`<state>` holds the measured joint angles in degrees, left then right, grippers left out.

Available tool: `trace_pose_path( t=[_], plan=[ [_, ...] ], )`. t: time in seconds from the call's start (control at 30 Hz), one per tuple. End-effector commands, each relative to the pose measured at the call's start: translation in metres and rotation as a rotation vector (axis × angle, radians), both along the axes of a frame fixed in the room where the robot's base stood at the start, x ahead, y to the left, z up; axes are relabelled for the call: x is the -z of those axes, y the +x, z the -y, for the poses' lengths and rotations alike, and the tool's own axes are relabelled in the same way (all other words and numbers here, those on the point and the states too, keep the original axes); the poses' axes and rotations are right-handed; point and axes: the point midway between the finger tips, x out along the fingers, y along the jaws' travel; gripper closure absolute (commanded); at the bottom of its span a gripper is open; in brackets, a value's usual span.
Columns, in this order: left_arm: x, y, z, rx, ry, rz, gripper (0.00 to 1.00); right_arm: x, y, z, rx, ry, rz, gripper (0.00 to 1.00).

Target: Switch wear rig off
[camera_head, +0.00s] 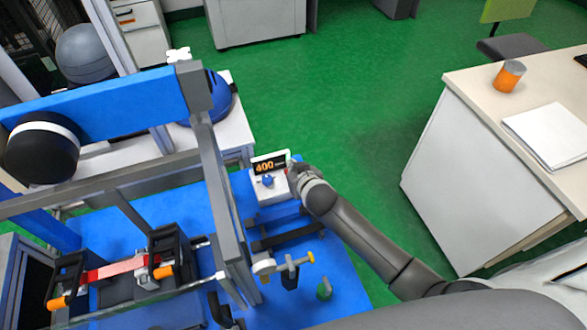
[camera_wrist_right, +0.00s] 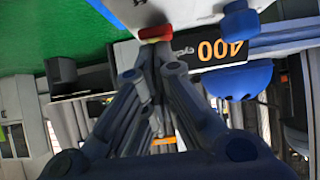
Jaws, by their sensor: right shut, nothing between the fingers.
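The wear rig's white control box (camera_head: 268,187) stands on the blue bench top, with a lit orange display (camera_head: 265,165) that seems to read 400. A blue knob (camera_head: 267,180) is on its face; the knob (camera_wrist_right: 240,20) also shows in the right wrist view. My right gripper (camera_head: 292,172) is shut and empty at the box's right side. In the right wrist view, its fingertips (camera_wrist_right: 154,44) are at a small red part (camera_wrist_right: 155,33) on the box. I cannot tell whether they touch it. My left gripper is not in view.
The rig's grey upright frame (camera_head: 228,190) stands left of the box. A blue helmet (camera_head: 212,102) lies behind on a white table. A clamp with a yellow-tipped handle (camera_head: 310,257) is in front. A white desk (camera_head: 475,190) stands right; green floor between is clear.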

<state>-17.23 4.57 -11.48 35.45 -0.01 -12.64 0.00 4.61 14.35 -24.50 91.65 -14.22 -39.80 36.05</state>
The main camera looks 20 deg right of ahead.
Motion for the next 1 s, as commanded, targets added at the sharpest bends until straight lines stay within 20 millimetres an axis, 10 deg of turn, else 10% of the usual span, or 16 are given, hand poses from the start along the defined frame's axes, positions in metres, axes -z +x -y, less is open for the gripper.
trace_pose_path(
  t=[0.5, 1.0],
  plan=[
    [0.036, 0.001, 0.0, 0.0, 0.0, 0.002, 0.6, 0.017, -0.009, -0.001, 0.002, 0.01, 0.113, 1.0],
    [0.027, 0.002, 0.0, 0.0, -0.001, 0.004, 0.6, 0.007, 0.0, 0.0, 0.001, 0.004, 0.117, 1.0]
  ],
)
